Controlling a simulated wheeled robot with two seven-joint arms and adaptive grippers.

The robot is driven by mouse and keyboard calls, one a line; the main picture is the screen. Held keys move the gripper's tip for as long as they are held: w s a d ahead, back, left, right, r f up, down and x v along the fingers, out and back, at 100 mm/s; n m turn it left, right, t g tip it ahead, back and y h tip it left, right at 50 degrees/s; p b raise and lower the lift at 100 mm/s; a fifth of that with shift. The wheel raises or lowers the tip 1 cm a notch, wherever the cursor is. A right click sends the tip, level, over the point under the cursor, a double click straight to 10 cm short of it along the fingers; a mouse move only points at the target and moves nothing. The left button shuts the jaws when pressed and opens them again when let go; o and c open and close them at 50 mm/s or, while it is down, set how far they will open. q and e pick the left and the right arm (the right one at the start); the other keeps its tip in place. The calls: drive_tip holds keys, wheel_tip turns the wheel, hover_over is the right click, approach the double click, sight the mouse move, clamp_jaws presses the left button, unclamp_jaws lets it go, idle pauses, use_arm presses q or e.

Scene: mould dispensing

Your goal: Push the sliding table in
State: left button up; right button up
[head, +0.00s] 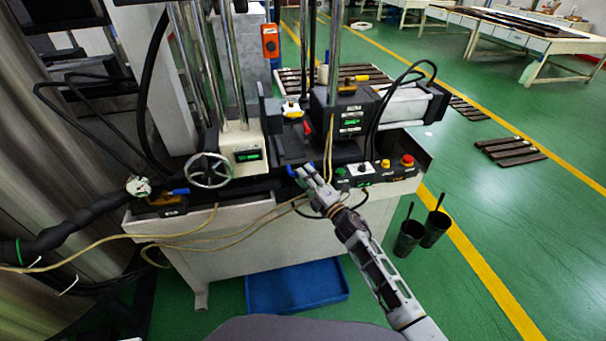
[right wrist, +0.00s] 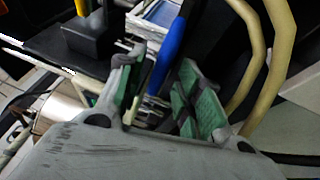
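The sliding table appears as a dark flat plate (head: 294,150) in the middle of the machine, below the black-and-white dispensing unit. A blue handle (head: 291,171) is at its front edge. My right gripper (head: 300,174) is at this handle, reaching in from the lower right. In the right wrist view its two green-padded fingers (right wrist: 162,75) stand apart, with the blue handle (right wrist: 172,45) showing between and beyond them. I cannot tell whether a finger touches it. A dark plate (right wrist: 62,50) shows at upper left there. My left gripper is not in view.
A handwheel (head: 209,171) is left of the plate, and a button panel (head: 385,173) is to the right. Loose beige cables (head: 190,238) hang along the machine's front, and beige tubes (right wrist: 265,60) pass close right of my fingers. A blue tray (head: 297,287) lies on the floor.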

drive_tip(key=v, duration=0.9)
drive_tip(key=shift+s, duration=0.15)
idle(0.7)
